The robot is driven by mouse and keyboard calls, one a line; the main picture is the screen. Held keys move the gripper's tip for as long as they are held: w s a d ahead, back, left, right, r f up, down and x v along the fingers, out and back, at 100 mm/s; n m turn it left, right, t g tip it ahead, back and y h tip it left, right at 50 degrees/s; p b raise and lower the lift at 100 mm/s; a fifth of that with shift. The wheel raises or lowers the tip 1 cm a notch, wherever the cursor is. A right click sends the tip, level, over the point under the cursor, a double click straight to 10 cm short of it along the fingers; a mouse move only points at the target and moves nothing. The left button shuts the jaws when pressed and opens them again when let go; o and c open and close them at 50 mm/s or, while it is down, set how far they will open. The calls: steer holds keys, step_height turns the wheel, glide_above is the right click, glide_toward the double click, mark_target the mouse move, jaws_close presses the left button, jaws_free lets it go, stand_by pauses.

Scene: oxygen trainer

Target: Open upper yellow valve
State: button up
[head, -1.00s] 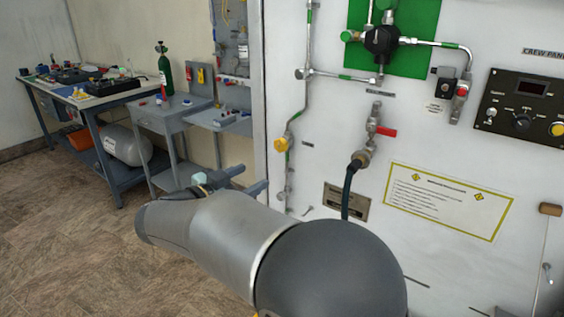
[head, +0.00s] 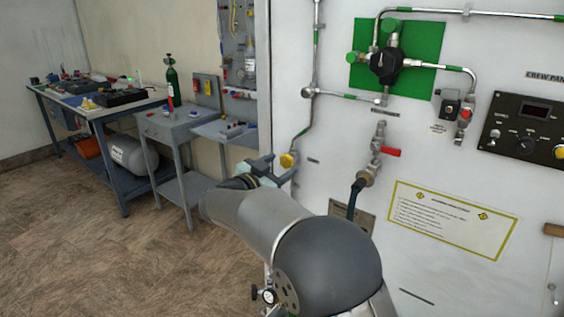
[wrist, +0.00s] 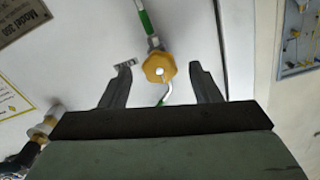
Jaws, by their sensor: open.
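The yellow valve (head: 288,160) is a knob on the thin pipe at the left part of the white panel. In the wrist view the yellow valve (wrist: 159,67) lies between and a little beyond my two fingers, with a gap on both sides. My gripper (head: 276,168) is open and empty, just left of the valve in the head view; its fingers also show in the wrist view (wrist: 162,72). I cannot tell how far the fingertips are from the panel. My arm hides the panel below the valve, so no second yellow valve shows there.
A red-handled valve (head: 389,151) with a dark hose stands to the right. A green plate (head: 420,70) with a regulator is above it. A yellow-edged placard (head: 450,220) is lower right. A grey side table (head: 175,125) and a workbench (head: 60,95) stand at left.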

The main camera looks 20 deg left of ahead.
steer(key=shift+x, duration=0.9)
steer(key=c, duration=1)
